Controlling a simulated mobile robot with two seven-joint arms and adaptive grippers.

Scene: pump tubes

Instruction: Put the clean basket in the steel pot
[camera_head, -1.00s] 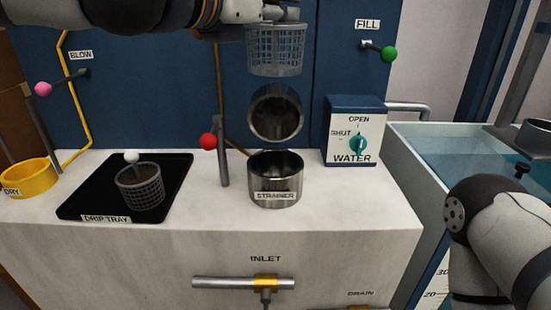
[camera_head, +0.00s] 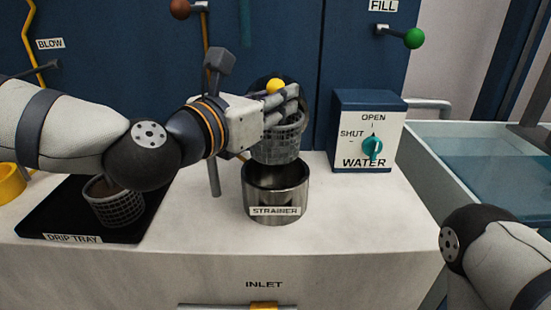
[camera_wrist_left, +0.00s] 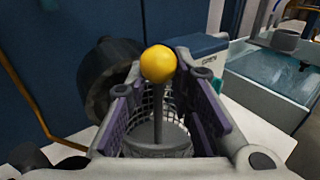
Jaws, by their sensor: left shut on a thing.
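The clean basket is a grey mesh basket (camera_head: 279,143) with a yellow knob (camera_head: 275,87) on a central post. My left gripper (camera_head: 287,98) is shut on it. The basket hangs upright over the steel pot (camera_head: 275,200) labelled STRAINER, its bottom close to the pot's mouth; I cannot tell if it has entered the rim. The left wrist view shows the yellow knob (camera_wrist_left: 158,64) and the mesh (camera_wrist_left: 150,125) between the fingers. The pot's raised round lid (camera_wrist_left: 105,75) stands behind, mostly hidden by the gripper in the head view. My right gripper is out of view.
Another basket (camera_head: 115,205) with dark contents sits in the black drip tray (camera_head: 50,222), left of the pot. A WATER box (camera_head: 365,130) with a teal knob stands right of the pot. A water tank (camera_head: 470,160) is farther right. The counter beside the pot is clear.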

